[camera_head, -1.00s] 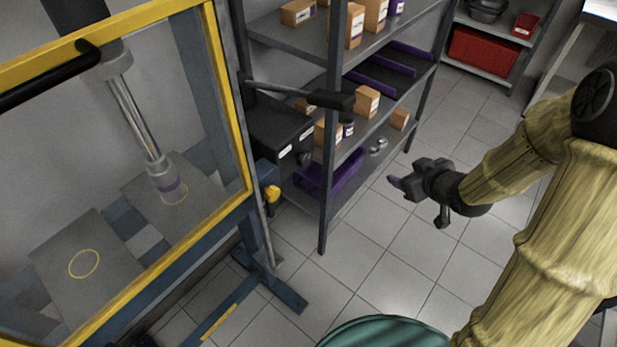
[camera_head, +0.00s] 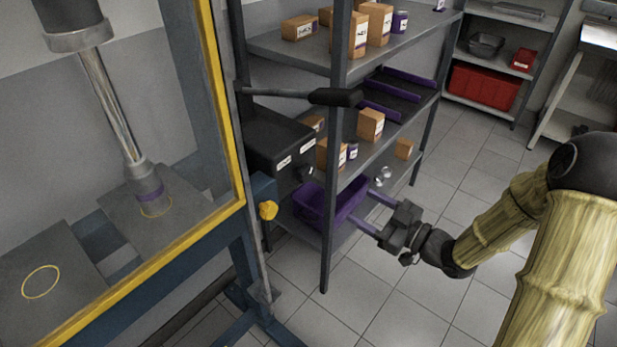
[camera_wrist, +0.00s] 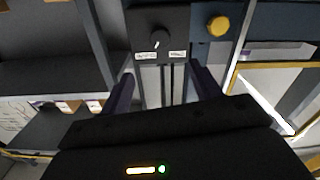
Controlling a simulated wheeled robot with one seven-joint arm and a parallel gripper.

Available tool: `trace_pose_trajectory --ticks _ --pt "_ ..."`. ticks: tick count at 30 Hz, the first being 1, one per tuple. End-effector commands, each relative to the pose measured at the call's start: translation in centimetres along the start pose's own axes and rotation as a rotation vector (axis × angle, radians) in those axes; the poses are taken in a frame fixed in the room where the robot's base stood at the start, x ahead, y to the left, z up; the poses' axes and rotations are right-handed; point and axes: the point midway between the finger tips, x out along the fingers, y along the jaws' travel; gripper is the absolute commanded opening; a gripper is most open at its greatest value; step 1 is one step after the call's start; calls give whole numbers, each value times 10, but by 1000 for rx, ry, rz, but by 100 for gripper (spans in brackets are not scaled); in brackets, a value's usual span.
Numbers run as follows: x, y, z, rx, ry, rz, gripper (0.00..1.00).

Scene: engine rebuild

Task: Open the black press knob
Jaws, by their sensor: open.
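The black knob (camera_wrist: 159,38) is a round dial on the front of a black control box (camera_wrist: 172,18), above two white labels, in the wrist view. The head view shows the box (camera_head: 270,138) beside the press, with the dark knob (camera_head: 303,172) small at its lower right. My gripper (camera_head: 372,212) is open and empty, right of the box and in front of the shelf rack, its purple fingers pointing left. In the wrist view the fingers (camera_wrist: 163,88) stand apart below the knob, not touching it.
A yellow button (camera_head: 268,210) sits on a blue box beside the press frame (camera_head: 228,110). A black lever (camera_head: 335,97) sticks out above the control box. A shelf upright (camera_head: 328,235) stands between box and gripper in the head view. A purple bin (camera_head: 310,203) lies behind it.

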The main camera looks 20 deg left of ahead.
Motion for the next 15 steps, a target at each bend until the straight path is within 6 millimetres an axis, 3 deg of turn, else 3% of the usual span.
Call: trace_pose_trajectory --ticks 5,15 --pt "16 0 0 -1 1 -2 63" --pt "74 -1 0 0 1 -3 63"
